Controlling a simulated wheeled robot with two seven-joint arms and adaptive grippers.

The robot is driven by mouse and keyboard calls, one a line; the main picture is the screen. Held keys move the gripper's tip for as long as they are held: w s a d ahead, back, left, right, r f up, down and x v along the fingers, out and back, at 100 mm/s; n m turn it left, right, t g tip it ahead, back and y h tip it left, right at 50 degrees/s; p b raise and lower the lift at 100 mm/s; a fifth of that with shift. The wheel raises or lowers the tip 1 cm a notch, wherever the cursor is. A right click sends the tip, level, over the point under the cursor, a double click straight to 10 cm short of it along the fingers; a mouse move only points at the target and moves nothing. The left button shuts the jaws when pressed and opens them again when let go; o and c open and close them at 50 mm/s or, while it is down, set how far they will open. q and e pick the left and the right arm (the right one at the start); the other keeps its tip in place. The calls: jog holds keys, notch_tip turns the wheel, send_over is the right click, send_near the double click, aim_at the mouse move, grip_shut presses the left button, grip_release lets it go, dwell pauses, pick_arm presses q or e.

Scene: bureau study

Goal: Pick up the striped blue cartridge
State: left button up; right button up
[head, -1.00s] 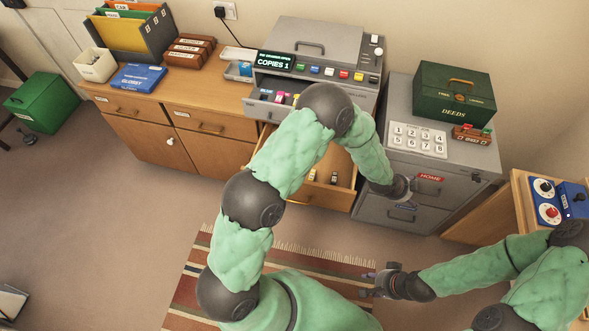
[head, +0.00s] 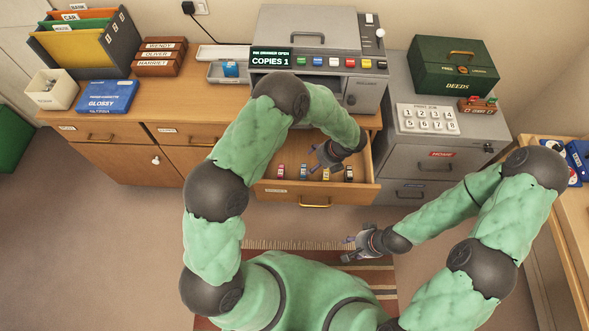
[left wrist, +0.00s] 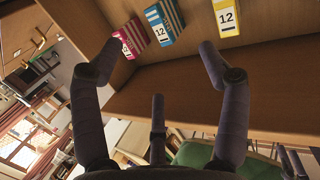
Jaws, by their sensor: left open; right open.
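The striped blue cartridge (head: 304,172) stands in the open wooden drawer (head: 350,197), in a row with a pink one (head: 281,171), a yellow one (head: 326,174) and a dark one (head: 348,173). In the left wrist view the blue cartridge (left wrist: 164,22) has pale stripes and a "12" label. It stands between the striped pink cartridge (left wrist: 132,38) and the yellow cartridge (left wrist: 227,17). My left gripper (head: 326,155) is open and empty over the drawer; its spread fingers (left wrist: 160,55) lie below the blue cartridge in the picture. My right gripper (head: 362,243) is open and empty, low in front of the drawer.
The copier (head: 320,45) stands on the wooden cabinet above the drawer, partly hidden by my left arm. A grey filing cabinet (head: 425,152) stands close on the right, bearing a green deeds box (head: 452,68).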

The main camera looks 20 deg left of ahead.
aim_at(303, 171)
pick_arm(q)
jog(key=b+x, duration=0.2)
jog(key=x, duration=0.3)
jog(key=shift+a+f, duration=0.15)
jog(key=shift+f, duration=0.2)
jog(key=b+x, duration=0.2)
jog(key=x, duration=0.3)
jog(key=shift+w, duration=0.1)
jog(key=c, duration=1.5)
